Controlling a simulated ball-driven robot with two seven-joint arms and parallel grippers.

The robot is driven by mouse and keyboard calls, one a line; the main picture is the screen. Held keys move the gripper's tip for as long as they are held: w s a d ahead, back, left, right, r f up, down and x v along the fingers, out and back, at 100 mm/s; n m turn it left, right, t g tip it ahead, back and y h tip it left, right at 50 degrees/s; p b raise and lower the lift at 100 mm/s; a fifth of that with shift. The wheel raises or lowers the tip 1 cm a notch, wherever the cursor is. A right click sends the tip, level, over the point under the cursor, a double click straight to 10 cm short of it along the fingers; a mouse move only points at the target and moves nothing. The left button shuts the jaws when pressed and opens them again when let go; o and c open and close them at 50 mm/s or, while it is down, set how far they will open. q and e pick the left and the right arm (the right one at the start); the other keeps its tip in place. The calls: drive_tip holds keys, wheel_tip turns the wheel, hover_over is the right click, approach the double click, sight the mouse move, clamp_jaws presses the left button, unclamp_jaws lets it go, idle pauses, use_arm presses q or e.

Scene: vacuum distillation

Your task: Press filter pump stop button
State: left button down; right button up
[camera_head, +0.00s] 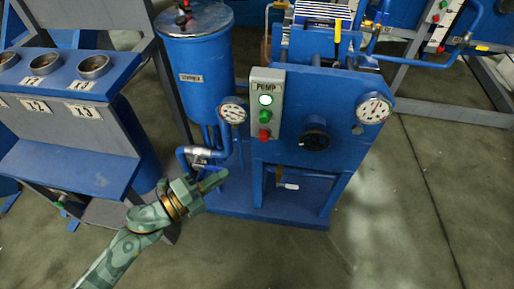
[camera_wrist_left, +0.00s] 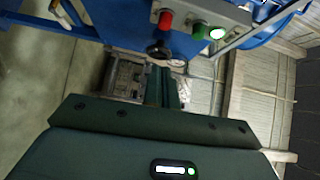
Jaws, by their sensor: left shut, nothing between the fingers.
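The grey control box labelled PUMP (camera_head: 279,79) is on the front left of the blue pump unit (camera_head: 311,104). It carries a lit pale green lamp (camera_head: 266,100), a green button (camera_head: 265,116) and, lowest, a red button (camera_head: 264,134). In the left wrist view the red button (camera_wrist_left: 165,20), green button (camera_wrist_left: 199,31) and lit lamp (camera_wrist_left: 217,33) show at the top. My left gripper (camera_head: 222,178) is shut and empty, below and left of the red button, apart from it. My right gripper is not in view.
A blue cylindrical tank (camera_head: 204,80) stands left of the pump box. A round gauge (camera_head: 233,111) and a pipe with a valve (camera_head: 198,155) are close above my left gripper. A second gauge (camera_head: 373,108) and black knob (camera_head: 314,139) are to the right. The right foreground floor is clear.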

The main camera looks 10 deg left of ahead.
use_arm(q)
drive_tip(key=shift+s+d+m+h, duration=0.25)
drive_tip(key=shift+m+h, duration=0.05)
drive_tip(key=shift+m, duration=0.1)
drive_tip(key=b, duration=0.3)
approach(264, 135)
drive_tip(key=shift+w+d+f, duration=0.55)
drive_tip(key=shift+w+d, duration=1.25)
drive_tip(key=shift+d, duration=1.05)
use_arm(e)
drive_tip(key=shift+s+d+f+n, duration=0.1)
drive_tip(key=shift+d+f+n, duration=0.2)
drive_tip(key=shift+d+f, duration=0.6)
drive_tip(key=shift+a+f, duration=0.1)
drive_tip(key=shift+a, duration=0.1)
